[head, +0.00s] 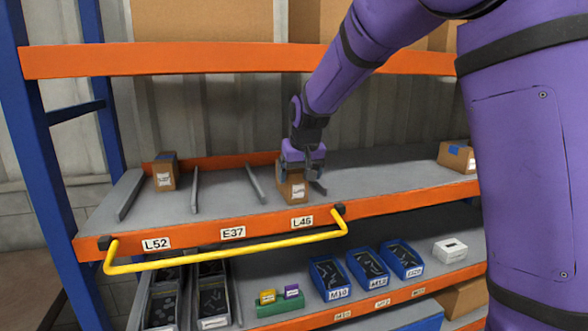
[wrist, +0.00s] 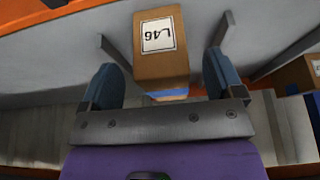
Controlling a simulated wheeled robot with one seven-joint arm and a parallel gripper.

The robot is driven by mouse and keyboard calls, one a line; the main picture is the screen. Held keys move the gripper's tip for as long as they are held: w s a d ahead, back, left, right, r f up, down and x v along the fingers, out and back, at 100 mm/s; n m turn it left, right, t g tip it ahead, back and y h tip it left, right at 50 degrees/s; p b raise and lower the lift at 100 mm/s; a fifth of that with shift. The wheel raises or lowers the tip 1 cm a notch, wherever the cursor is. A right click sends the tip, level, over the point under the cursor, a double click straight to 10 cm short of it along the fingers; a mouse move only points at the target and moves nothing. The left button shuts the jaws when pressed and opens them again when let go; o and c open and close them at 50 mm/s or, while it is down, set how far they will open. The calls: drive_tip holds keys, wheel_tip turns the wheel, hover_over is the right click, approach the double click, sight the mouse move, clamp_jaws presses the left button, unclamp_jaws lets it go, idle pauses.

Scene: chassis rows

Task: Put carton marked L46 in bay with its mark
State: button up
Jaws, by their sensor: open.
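The carton marked L46 (head: 292,190) is a brown box standing on the grey shelf deck, in the bay behind the L46 label (head: 302,222). Its white mark faces the front and reads L46 in the wrist view (wrist: 160,62), where it appears upside down. A divider shows on each side of it. My gripper (head: 302,172) is over the carton from above and behind. In the wrist view its two blue fingers (wrist: 163,82) are open, one on each side of the carton, with gaps showing. The carton's underside is hidden.
Labels L52 (head: 156,244) and E37 (head: 233,233) mark the other bays. Another carton (head: 165,172) stands in the L52 bay; the E37 bay is empty. A yellow rail (head: 230,257) runs along the front. A carton (head: 457,157) sits far right. Blue bins (head: 329,277) are below.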

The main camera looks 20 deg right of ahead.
drive_tip(key=s+d+r, duration=0.2)
drive_tip(key=s, duration=1)
drive_tip(key=s+d+r, duration=0.2)
drive_tip(key=s, duration=1)
drive_tip(key=s+d+r, duration=0.2)
drive_tip(key=s+d, duration=0.1)
drive_tip(key=s, duration=1)
drive_tip(key=shift+t, duration=0.4)
